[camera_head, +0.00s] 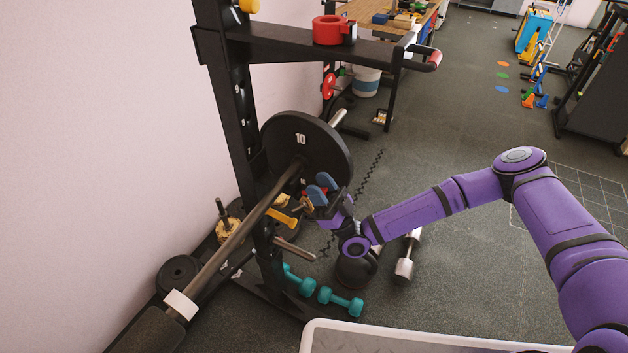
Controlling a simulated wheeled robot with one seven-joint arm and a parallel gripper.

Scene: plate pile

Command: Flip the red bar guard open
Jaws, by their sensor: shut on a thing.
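My gripper (323,188), with blue finger pads, is at the rack post beside the lower edge of a black weight plate (318,133) marked 10. A small red part (303,182), likely the red bar guard, shows just left of the finger pads. My gripper appears shut on it, though the fingers and wrist hide most of the contact. How far the guard is turned is hard to tell. The long bar (245,228) passes through the plate and slopes down to the lower left.
A red ring-shaped collar (329,30) lies on the rack's upper black beam (290,47). A yellow part (284,215) sits near the post.

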